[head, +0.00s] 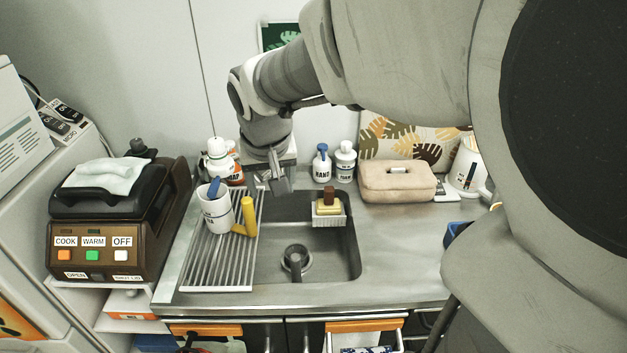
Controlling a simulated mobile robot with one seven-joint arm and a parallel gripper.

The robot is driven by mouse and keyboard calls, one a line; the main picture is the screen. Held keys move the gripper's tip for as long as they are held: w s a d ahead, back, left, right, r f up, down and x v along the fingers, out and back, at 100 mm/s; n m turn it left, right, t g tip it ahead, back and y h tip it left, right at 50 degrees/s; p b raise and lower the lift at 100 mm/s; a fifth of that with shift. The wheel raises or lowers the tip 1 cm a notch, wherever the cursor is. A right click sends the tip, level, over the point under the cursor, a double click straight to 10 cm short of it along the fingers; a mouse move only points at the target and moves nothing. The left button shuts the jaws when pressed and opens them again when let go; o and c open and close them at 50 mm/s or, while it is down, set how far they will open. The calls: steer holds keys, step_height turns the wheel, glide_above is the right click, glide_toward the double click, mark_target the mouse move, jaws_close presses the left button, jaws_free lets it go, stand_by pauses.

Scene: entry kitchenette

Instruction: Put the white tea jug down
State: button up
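My gripper (276,186) points down behind and to the right of the jug, over the back left of the sink. Its fingers look parted with nothing between them, and they appear clear of the yellow handle. The small finger tips are partly hard to make out against the steel.
The sink (330,262) holds a caddy (329,217) with a sponge at its back edge. Bottles (322,163) line the wall. A beige case (397,181) and another white vessel (467,168) stand at right. A brown cooker (110,235) is at left.

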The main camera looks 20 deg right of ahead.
steer(key=s+r+n+t+y, duration=0.1)
steer(key=s+r+n, duration=0.1)
steer(key=s, duration=1.4)
steer(key=shift+s+a+r+n, duration=0.25)
steer(key=shift+s+r+n, duration=0.05)
steer(key=shift+s, duration=0.05)
steer(key=shift+a, duration=0.15)
stand_by(0.4)
